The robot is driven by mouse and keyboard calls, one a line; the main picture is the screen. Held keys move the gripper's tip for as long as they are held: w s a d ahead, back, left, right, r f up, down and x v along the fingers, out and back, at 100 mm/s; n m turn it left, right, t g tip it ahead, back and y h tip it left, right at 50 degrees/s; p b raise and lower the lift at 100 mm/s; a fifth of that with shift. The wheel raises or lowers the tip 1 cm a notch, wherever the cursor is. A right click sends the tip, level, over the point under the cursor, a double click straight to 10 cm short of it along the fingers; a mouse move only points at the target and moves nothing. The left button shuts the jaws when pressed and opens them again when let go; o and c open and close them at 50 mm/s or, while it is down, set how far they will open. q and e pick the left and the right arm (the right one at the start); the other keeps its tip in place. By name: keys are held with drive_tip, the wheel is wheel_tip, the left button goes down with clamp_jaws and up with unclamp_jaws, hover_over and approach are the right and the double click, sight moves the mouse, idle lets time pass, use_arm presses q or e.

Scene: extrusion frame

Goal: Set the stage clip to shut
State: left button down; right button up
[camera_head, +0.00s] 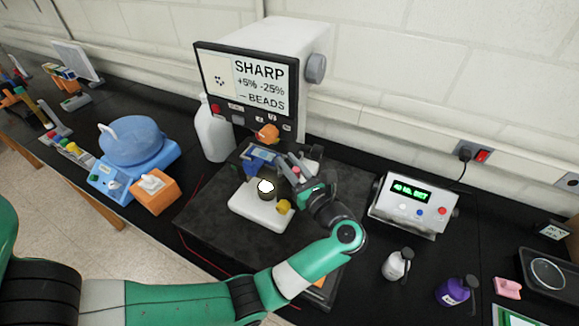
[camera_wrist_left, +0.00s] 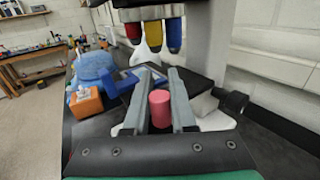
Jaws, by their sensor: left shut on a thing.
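The microscope's white base (camera_head: 252,213) stands on a dark slab, with a blue part (camera_head: 262,156) at its stage. The blue part (camera_wrist_left: 126,86) also shows beyond the fingers in the left wrist view. My left gripper (camera_head: 288,166) reaches in over the stage from the right. In the left wrist view my left gripper (camera_wrist_left: 157,76) has its two grey fingers on either side of a pink cylinder (camera_wrist_left: 160,108) and is shut on it. I cannot tell whether the cylinder belongs to the stage clip, or the clip's position. My right gripper is out of view.
A screen reading SHARP (camera_head: 245,80) stands behind the stage. Coloured objectives (camera_wrist_left: 155,34) hang close above the fingers. A blue round device (camera_head: 132,143) and orange box (camera_head: 156,190) are left; a display box (camera_head: 411,207) and small bottles (camera_head: 397,264) are right.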

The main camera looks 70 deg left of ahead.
use_arm(q)
drive_tip(key=c, duration=0.7)
unclamp_jaws()
drive_tip(key=d, duration=0.3)
drive_tip(key=d+b, duration=0.1)
drive_tip(key=d, duration=0.3)
drive_tip(key=w+d+b, duration=0.1)
drive_tip(key=d, duration=0.3)
drive_tip(key=shift+w+d, duration=0.1)
drive_tip(key=shift+d, duration=0.15)
